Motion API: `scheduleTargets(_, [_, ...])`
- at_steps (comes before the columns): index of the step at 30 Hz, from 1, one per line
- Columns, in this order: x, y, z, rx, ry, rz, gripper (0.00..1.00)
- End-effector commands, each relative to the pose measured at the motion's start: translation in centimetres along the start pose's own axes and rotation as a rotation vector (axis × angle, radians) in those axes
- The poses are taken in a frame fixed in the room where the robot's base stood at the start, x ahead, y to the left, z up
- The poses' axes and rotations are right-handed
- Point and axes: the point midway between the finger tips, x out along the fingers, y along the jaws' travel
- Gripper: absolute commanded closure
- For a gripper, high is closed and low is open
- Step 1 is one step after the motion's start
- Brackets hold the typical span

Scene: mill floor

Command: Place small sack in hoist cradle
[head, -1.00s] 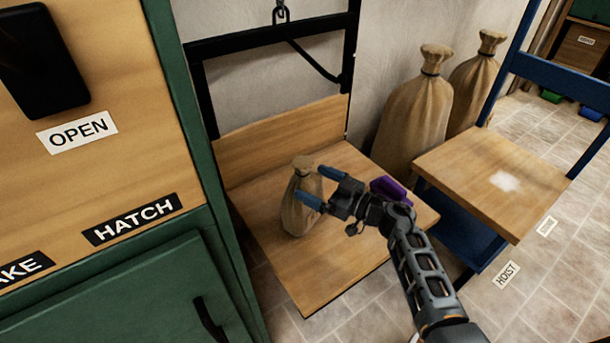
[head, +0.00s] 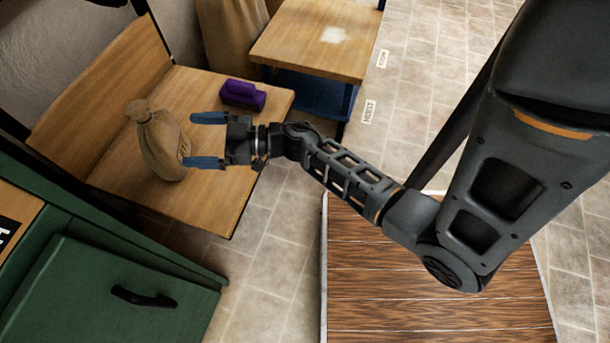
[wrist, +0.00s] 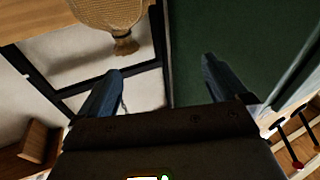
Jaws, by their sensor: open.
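The small sack (head: 162,146), tan burlap with a tied neck, stands upright on the wooden platform of the hoist cradle (head: 215,205). The platform has a wooden backboard and a black frame. My gripper (head: 190,141) is open and empty just right of the sack, its two blue fingers pointing at it. The fingertips are close to the sack's side; whether they touch it I cannot tell. In the wrist view, the sack (wrist: 110,14) shows at the top, beyond the open fingers of my gripper (wrist: 160,74) and not between them.
A purple object (head: 243,95) lies on the platform behind my gripper. A wooden-topped blue stand (head: 310,45) is at the back, with a large sack (head: 232,35) beside it. A green cabinet (head: 100,285) with a black handle is at the lower left.

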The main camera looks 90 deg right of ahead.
Motion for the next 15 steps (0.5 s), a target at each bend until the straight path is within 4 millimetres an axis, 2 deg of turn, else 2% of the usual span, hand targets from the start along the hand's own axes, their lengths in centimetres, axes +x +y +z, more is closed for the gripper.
scheduleTargets(1, [-1.2, -2.6, -0.9, -0.005, 0.014, 0.005, 0.00])
scheduleTargets(6, [-5.2, -8.1, -4.9, -0.024, 0.046, 0.067, 0.00])
scheduleTargets(9, [-7.8, -10.5, -7.2, -0.018, 0.030, 0.101, 0.00])
scheduleTargets(15, [-13.1, -14.1, -11.6, 0.015, -0.076, 0.136, 0.00])
